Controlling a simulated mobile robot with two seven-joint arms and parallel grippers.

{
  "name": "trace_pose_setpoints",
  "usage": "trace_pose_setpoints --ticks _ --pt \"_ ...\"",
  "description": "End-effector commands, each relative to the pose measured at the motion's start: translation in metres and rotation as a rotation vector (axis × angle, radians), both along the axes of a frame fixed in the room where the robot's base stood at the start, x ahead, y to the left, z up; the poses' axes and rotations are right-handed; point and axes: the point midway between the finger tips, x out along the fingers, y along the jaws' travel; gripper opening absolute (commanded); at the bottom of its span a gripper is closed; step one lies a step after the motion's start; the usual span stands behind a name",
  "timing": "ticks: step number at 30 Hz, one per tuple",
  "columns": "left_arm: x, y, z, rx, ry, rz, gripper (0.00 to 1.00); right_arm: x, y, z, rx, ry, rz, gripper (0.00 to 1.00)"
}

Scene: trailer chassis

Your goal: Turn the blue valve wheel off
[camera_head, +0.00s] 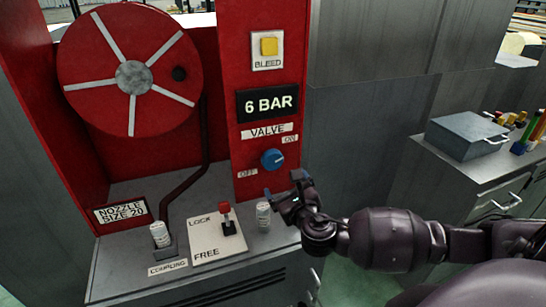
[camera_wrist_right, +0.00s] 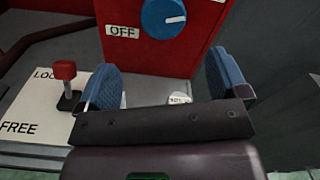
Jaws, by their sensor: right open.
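The blue valve wheel (camera_head: 272,159) is a round knob on the red panel, between the OFF label at its lower left and the ON label at its upper right. In the right wrist view the wheel (camera_wrist_right: 168,17) is at the top, with a white pointer mark on its right side. My right gripper (camera_head: 283,190) is just below the wheel and apart from it. In the right wrist view its two blue fingers (camera_wrist_right: 168,85) are spread wide with nothing held between them. My left gripper is not in view.
A red-knobbed lever (camera_head: 226,215) stands on the LOCK/FREE plate. A small white cylinder (camera_head: 263,215) stands beside my right gripper. Another white piece (camera_head: 160,235) is at the coupling. A red hose reel (camera_head: 130,72) is at left, a grey box (camera_head: 466,138) at right.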

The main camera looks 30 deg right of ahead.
Motion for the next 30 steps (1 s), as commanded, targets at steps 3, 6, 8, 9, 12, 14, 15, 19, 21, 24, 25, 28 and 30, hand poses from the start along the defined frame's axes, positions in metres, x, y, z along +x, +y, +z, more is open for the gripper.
trace_pose_setpoints --ticks 3,6,8,9,12,14,15,19,21,24,25,28,30 --pt "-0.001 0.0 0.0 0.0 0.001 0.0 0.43 0.004 -0.003 0.007 -0.074 -0.008 0.004 0.93" --pt "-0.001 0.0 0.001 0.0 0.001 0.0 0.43 0.01 -0.004 0.008 -0.085 -0.009 0.004 0.93" --pt "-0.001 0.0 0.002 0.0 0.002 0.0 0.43 0.016 -0.005 0.008 -0.084 -0.009 0.004 0.93" --pt "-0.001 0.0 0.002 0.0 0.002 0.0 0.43 0.021 -0.007 0.008 -0.082 -0.009 0.003 0.93" --pt "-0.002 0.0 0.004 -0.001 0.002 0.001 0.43 0.037 -0.01 0.008 -0.08 -0.008 0.004 0.93" --pt "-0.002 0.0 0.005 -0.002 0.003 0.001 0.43 0.047 -0.013 0.009 -0.08 -0.01 0.003 0.93" --pt "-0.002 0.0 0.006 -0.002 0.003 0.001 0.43 0.054 -0.014 0.008 -0.079 -0.009 0.003 0.93" --pt "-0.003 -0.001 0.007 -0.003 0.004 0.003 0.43 0.075 -0.02 0.008 -0.079 -0.009 0.004 0.93" --pt "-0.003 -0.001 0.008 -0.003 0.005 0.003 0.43 0.085 -0.022 0.008 -0.078 -0.008 0.003 0.93" --pt "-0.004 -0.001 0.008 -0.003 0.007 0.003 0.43 0.096 -0.024 0.007 -0.077 -0.007 0.005 0.93" --pt "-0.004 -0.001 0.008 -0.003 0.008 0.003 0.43 0.098 -0.025 0.007 -0.076 -0.008 0.005 0.93" --pt "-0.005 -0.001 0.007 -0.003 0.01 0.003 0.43 0.104 -0.027 0.007 -0.076 -0.007 0.004 0.93" --pt "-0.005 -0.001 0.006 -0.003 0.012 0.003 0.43 0.107 -0.027 0.007 -0.076 -0.007 0.005 0.93"
